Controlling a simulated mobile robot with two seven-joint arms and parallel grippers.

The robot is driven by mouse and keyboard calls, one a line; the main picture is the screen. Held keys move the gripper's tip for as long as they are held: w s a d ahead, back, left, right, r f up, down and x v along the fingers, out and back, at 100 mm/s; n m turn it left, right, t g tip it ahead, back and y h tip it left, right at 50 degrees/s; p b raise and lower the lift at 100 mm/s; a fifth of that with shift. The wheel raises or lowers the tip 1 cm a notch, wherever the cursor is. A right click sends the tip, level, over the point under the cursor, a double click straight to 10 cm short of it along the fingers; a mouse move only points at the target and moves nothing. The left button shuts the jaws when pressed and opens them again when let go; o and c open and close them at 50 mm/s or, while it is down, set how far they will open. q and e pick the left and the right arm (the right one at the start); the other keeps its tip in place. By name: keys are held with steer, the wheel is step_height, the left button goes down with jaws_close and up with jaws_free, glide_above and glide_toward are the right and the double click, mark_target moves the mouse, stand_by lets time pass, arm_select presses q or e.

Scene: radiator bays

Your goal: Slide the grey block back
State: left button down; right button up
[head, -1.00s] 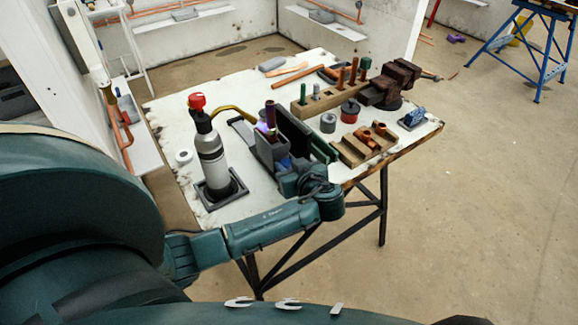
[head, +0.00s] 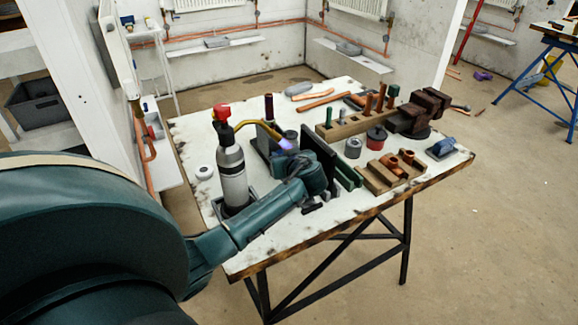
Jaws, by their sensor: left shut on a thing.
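The grey block (head: 264,139) stands on the white bench behind the gas torch, with a dark upright cylinder (head: 269,107) at its far end. My left gripper (head: 288,165) is at the near end of the block and shut on it; its fingertips are largely hidden by my wrist. The black upright panel (head: 318,152) stands just right of the block. My right gripper is not in view.
The torch bottle (head: 231,168) stands left of my wrist; its brass tube (head: 262,124) arches over the block, with a purple flame (head: 287,145). A wooden rack (head: 345,127), a vice (head: 415,114) and copper fittings fill the right side.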

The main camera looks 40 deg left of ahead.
arm_select(q)
steer(key=shift+a+r, duration=0.15)
steer(key=shift+a, duration=0.1)
steer(key=c, duration=1.6)
jaws_free()
steer(key=o, duration=0.5)
steer(key=shift+c, duration=0.2)
steer(key=v, duration=1.3)
steer(key=shift+d, duration=0.25)
